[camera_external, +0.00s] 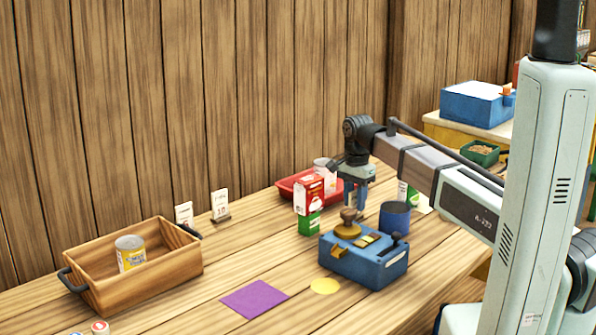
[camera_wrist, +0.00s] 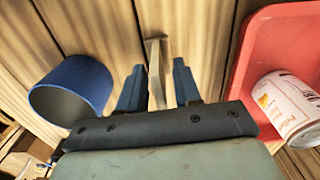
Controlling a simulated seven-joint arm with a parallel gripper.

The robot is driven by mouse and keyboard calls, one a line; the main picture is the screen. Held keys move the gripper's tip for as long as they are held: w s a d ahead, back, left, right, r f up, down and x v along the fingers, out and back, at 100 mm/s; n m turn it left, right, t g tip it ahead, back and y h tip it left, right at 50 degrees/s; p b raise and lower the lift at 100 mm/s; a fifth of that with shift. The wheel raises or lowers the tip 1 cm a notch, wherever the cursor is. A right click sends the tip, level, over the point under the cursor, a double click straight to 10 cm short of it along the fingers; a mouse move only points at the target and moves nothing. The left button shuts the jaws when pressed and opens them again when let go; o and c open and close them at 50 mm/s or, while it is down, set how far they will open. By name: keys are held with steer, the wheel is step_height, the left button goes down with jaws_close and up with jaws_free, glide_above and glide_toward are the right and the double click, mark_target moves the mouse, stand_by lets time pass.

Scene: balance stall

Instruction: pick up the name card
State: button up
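My gripper (camera_external: 356,200) points down above the table, behind the blue scale (camera_external: 365,262). In the wrist view its two blue fingers (camera_wrist: 157,85) are apart. A thin, pale, upright piece (camera_wrist: 156,72), which looks like the name card seen from above, shows between them with a gap on each side. I cannot tell how far below the fingertips it is. In the external view I cannot make out this piece; the gripper and scale may hide it.
A blue cup (camera_external: 394,218) stands on one side of the gripper, a red tray (camera_external: 286,187) with a can (camera_wrist: 285,103) on the other. A red-and-green carton stack (camera_external: 309,205) is near. Two white cards (camera_external: 220,204) and a wooden crate (camera_external: 150,280) stand left.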

jaws_close()
stand_by(0.3)
